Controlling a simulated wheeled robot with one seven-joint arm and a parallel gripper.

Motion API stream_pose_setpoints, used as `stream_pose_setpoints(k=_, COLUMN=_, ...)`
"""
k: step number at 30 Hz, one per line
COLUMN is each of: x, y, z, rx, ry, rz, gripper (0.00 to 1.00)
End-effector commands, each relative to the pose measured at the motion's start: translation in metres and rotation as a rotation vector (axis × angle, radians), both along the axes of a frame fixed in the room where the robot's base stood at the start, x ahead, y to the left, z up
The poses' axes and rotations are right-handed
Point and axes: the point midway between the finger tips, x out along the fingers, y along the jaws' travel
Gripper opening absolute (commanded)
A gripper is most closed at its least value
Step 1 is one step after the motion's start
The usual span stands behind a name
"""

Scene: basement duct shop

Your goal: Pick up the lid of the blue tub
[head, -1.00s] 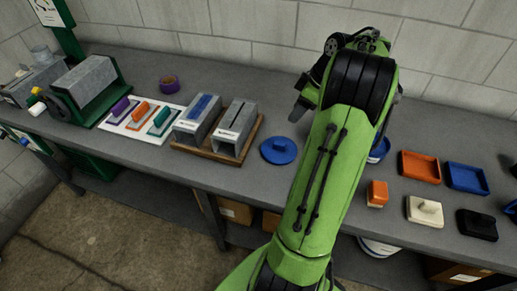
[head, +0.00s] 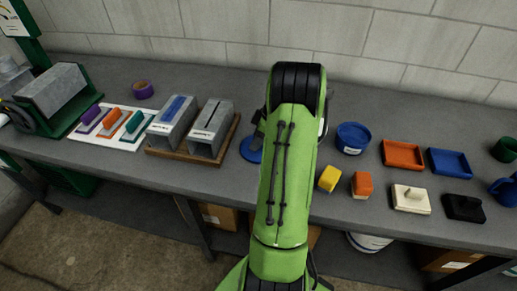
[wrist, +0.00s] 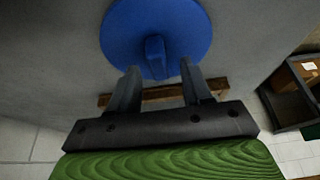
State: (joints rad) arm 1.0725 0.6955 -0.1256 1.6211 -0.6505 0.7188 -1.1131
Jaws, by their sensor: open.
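The blue lid (wrist: 155,22) is a round disc with a raised block-shaped knob (wrist: 155,55), lying flat on the grey bench. In the head view the lid (head: 250,150) is partly covered by my arm, just right of two grey metal blocks. In the wrist view my gripper (wrist: 160,72) is open and empty, its two fingers on either side of the knob's near end; whether they touch it or hang above it I cannot tell. The blue tub (head: 352,139), with a white label, stands to the right of my arm.
A wooden base with two grey metal blocks (head: 207,128) stands close left of the lid. To the right are a yellow block (head: 329,178), an orange block (head: 361,185), an orange tray (head: 402,155) and a blue tray (head: 449,163). A concrete-block wall closes the back.

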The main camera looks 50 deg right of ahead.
Motion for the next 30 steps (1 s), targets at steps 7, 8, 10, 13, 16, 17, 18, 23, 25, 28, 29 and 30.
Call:
stream_pose_setpoints(k=7, x=0.002, y=0.001, z=-0.004, rx=-0.002, ry=-0.001, rz=-0.001, gripper=0.49)
stream_pose_setpoints(k=8, x=0.002, y=0.001, z=-0.004, rx=-0.002, ry=-0.001, rz=-0.001, gripper=0.46)
stream_pose_setpoints(k=10, x=0.002, y=0.001, z=-0.004, rx=-0.002, ry=-0.001, rz=-0.001, gripper=0.35)
stream_pose_setpoints(k=13, x=0.002, y=0.0, z=-0.004, rx=-0.002, ry=-0.001, rz=-0.001, gripper=0.2)
stream_pose_setpoints(k=16, x=0.002, y=0.0, z=-0.004, rx=-0.002, ry=-0.001, rz=-0.001, gripper=0.04)
stream_pose_setpoints(k=17, x=0.002, y=0.0, z=-0.004, rx=-0.002, ry=-0.001, rz=-0.001, gripper=0.0)
stream_pose_setpoints(k=18, x=0.002, y=0.0, z=-0.004, rx=-0.002, ry=-0.001, rz=-0.001, gripper=0.0)
stream_pose_setpoints(k=23, x=0.002, y=0.001, z=-0.004, rx=-0.002, ry=-0.001, rz=-0.001, gripper=0.0)
stream_pose_setpoints(k=25, x=0.002, y=0.0, z=-0.003, rx=-0.002, ry=-0.001, rz=-0.001, gripper=0.0)
stream_pose_setpoints(k=28, x=0.002, y=0.0, z=0.009, rx=-0.003, ry=-0.003, rz=-0.001, gripper=0.0)
stream_pose_setpoints(k=29, x=0.002, y=0.0, z=0.016, rx=-0.004, ry=-0.003, rz=-0.001, gripper=0.0)
stream_pose_setpoints(k=30, x=0.002, y=-0.001, z=0.026, rx=-0.007, ry=-0.004, rz=0.0, gripper=0.0)
